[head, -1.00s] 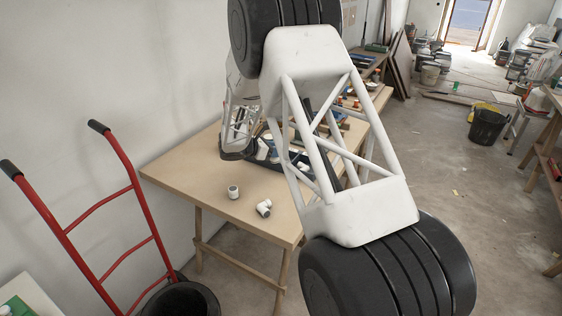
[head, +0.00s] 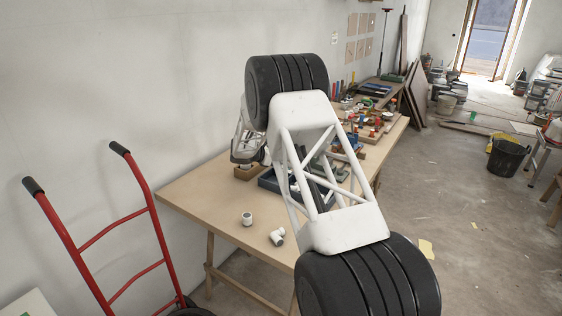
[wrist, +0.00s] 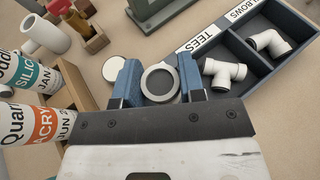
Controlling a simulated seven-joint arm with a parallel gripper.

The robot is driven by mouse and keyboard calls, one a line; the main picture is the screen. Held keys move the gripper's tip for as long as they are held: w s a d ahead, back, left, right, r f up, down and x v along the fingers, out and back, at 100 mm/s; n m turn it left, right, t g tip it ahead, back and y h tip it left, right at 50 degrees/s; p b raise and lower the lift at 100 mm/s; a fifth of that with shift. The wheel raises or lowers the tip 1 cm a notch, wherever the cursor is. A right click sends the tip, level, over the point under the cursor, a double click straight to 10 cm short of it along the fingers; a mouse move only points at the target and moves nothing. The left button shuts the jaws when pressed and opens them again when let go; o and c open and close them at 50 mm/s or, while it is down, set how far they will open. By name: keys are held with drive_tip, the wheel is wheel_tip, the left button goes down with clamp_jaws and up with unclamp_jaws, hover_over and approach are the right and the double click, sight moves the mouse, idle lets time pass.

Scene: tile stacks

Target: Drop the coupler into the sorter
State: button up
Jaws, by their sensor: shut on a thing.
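My gripper (wrist: 160,84) is shut on the coupler (wrist: 148,83), a short white ring seen end-on between the blue fingers. The sorter (wrist: 234,48) is a dark blue-grey divided tray at the right of the wrist view, with white labels reading TEES and ELBOWS. A white tee (wrist: 224,74) lies in one compartment and a white elbow (wrist: 268,42) in another. The gripper is just left of the sorter. In the head view, the sorter (head: 268,181) is partly hidden by my arm, and the held coupler cannot be made out.
Two loose white fittings, one upright (head: 247,218) and one angled (head: 277,237), lie on the bench (head: 205,190). Labelled tubes (wrist: 35,122) and a wooden box (wrist: 85,92) stand left of the gripper. A white disc (wrist: 115,68) lies beyond it. A red hand truck (head: 85,245) stands by the bench.

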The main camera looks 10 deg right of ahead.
drive_tip(key=shift+f, duration=0.1)
idle(0.3)
drive_tip(key=shift+f, duration=2.95)
drive_tip(key=o, duration=1)
drive_tip(key=shift+v, duration=3.9)
